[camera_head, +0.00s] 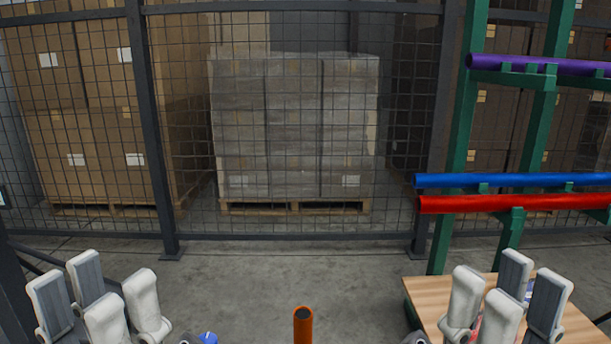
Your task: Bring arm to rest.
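My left gripper (98,287) is at the lower left of the head view, fingers pointing up. Its pale fingers stand apart with nothing between them. My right gripper (507,290) is at the lower right, also fingers up and spread, in front of a wooden tabletop (585,325). I see no object held in it. Both wrists are cut off or hidden at the bottom edge. No strapped tote is in view.
A green rack at right holds a purple tube (540,65), a blue tube (510,180) and a red tube (515,203). An orange tube (303,325) stands at bottom centre. A mesh fence (160,130) closes off pallets of boxes (295,125). The floor (290,272) before it is clear.

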